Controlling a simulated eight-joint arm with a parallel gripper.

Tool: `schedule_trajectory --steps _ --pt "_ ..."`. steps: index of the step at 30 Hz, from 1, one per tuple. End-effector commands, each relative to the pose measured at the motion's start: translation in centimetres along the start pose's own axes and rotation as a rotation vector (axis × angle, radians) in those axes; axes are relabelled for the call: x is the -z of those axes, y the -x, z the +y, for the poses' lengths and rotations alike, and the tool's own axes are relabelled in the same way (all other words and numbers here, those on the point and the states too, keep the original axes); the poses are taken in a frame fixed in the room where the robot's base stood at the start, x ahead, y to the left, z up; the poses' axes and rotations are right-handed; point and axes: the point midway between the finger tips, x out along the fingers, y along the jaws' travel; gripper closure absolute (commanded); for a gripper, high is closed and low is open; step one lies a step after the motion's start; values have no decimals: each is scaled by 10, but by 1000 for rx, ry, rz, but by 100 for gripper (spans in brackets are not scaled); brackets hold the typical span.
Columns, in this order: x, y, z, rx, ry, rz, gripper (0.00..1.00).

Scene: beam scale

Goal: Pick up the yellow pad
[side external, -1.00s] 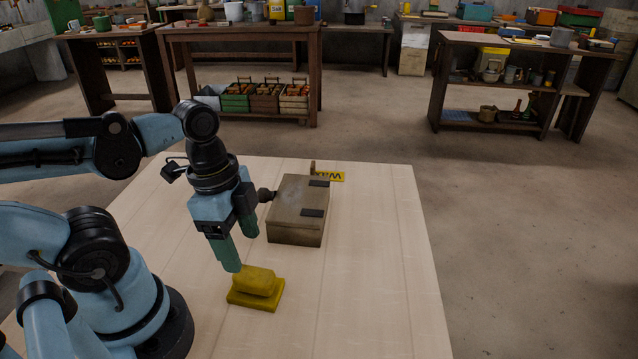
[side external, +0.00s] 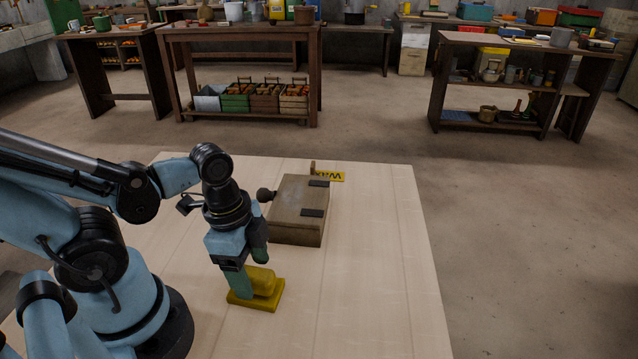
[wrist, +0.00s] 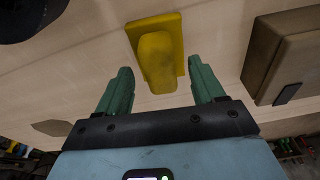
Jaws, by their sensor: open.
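The yellow pad (side external: 266,284) lies on the pale wooden table; it has a flat rectangular base and a rounded raised block on top. In the wrist view, the yellow pad (wrist: 160,58) sits ahead, with its raised block centred between and just beyond the fingertips. My gripper (side external: 250,270) is low over the pad at its left and near end, and its fingers hide part of the block. In the wrist view, the green fingers of my gripper (wrist: 159,72) are spread apart with nothing between them. I cannot tell whether a finger touches the pad.
A brown wooden box (side external: 298,210) with dark hinges and a round dark knob stands behind the pad. It shows at the right in the wrist view (wrist: 285,55). The table's right side (side external: 380,270) is clear.

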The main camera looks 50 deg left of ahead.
Motion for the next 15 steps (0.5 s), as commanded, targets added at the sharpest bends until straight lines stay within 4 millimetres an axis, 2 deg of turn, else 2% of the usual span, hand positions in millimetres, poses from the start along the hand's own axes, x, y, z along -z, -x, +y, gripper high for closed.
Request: schedule_trajectory --steps 7,15 --pt "1 -14 -1 0 -1 0 32" --pt "0 -20 0 0 -1 0 32"
